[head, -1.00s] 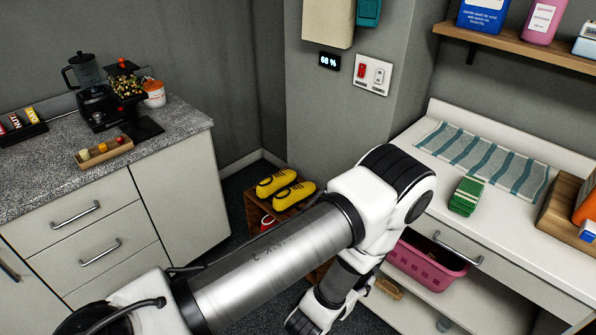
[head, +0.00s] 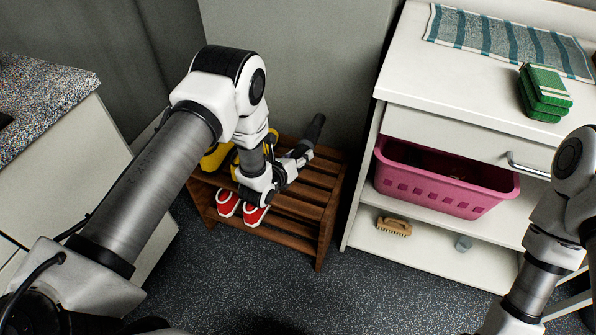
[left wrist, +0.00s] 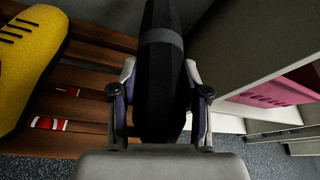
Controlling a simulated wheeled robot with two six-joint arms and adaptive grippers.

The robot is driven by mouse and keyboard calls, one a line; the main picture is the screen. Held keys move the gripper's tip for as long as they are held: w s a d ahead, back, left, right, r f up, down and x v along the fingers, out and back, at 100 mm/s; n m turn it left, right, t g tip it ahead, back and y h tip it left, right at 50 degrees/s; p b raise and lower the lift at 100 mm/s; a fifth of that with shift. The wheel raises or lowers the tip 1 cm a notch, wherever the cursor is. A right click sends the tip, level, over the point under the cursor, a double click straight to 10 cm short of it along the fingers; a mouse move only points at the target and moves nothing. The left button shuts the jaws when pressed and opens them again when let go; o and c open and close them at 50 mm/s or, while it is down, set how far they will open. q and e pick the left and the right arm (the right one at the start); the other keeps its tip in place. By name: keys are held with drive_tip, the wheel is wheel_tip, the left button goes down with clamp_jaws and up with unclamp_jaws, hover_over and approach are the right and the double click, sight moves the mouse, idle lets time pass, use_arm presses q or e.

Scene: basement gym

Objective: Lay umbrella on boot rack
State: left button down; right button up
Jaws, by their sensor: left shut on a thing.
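My left gripper (head: 296,160) is shut on the folded black umbrella (head: 316,130), over the top of the boot rack. In the left wrist view the dark umbrella (left wrist: 160,85), with a grey band, stands out between the two fingers. The boot rack (head: 325,185) is brown slatted wood with a top and a lower level. I cannot tell whether the umbrella touches the slats. My left forearm and wrist hide part of the rack. My right arm shows at the right edge of the head view, but its gripper is not seen.
Yellow shoes (left wrist: 28,60) sit on the rack's left part; red shoes (head: 255,214) are on its lower level. A white cabinet (head: 430,105) stands right of the rack, holding a pink basket (head: 445,190) and a brush (head: 394,227). The rack's right top slats are free.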

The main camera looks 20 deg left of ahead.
sight(298, 191)
use_arm(q)
drive_tip(key=shift+a+f+b, duration=0.1)
drive_tip(key=shift+f+b, duration=0.3)
drive_tip(key=shift+f, duration=0.25)
wheel_tip(298, 191, down, 12)
drive_tip(key=b, duration=0.9)
drive_tip(key=shift+r, duration=0.15)
drive_tip(key=shift+c, duration=2.4)
unclamp_jaws()
drive_tip(key=shift+s, duration=0.1)
drive_tip(key=v, duration=1.2)
